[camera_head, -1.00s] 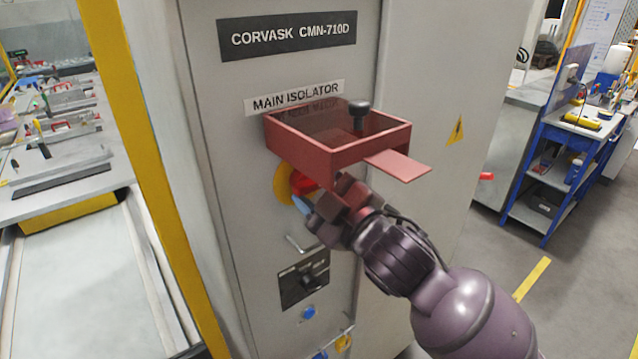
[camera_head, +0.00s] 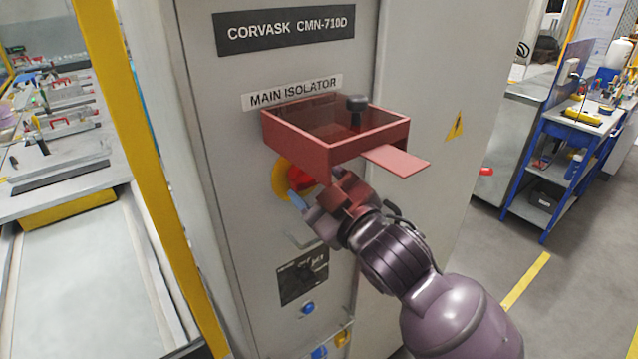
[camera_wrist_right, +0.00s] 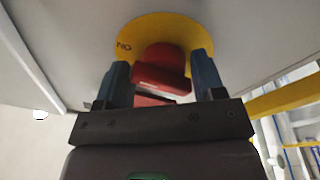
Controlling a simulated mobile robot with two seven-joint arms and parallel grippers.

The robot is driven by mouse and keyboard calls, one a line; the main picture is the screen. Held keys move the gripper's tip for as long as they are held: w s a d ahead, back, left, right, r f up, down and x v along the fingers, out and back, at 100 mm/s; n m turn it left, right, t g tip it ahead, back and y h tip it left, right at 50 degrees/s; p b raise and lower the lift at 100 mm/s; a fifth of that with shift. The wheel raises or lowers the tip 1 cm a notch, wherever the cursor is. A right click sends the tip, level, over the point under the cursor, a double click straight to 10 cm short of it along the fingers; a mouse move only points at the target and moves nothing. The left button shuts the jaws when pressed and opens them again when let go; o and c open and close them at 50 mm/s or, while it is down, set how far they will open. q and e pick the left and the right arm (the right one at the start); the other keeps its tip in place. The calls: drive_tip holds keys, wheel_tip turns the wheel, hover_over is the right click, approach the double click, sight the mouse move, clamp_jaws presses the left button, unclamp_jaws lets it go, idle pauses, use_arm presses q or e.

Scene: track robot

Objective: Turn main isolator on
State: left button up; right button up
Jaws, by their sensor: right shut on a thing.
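The main isolator is a red rotary handle (camera_head: 301,177) on a round yellow plate (camera_head: 281,181), on the grey cabinet front below the "MAIN ISOLATOR" label (camera_head: 292,92). My right gripper (camera_head: 305,199) reaches it from the lower right. In the right wrist view the red handle (camera_wrist_right: 161,68) sits between the two blue-grey fingers of my right gripper (camera_wrist_right: 161,82), which is shut on it. Lettering resembling an upside-down "ON" shows on the yellow plate (camera_wrist_right: 135,40). The handle's exact angle is hard to tell. My left gripper is not in view.
A red box-like cover (camera_head: 370,143) with a black knob (camera_head: 356,107) and a flat tab (camera_head: 397,161) juts out just above my right gripper. A yellow post (camera_head: 135,150) stands left.

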drive_tip(key=o, duration=0.7)
drive_tip(key=shift+s+a+r, duration=0.25)
drive_tip(key=shift+a+r, duration=0.1)
drive_tip(key=shift+r, duration=0.15)
drive_tip(key=shift+c, duration=0.2)
drive_tip(key=shift+a, duration=0.2)
drive_tip(key=shift+w+d+f, duration=0.1)
drive_tip(key=shift+d+f, duration=0.15)
drive_tip(key=shift+s+d+f, duration=0.1)
drive_tip(key=shift+s+d, duration=0.15)
drive_tip(key=shift+s, duration=0.15)
drive_tip(key=b+v, duration=0.2)
drive_tip(key=v, duration=0.8)
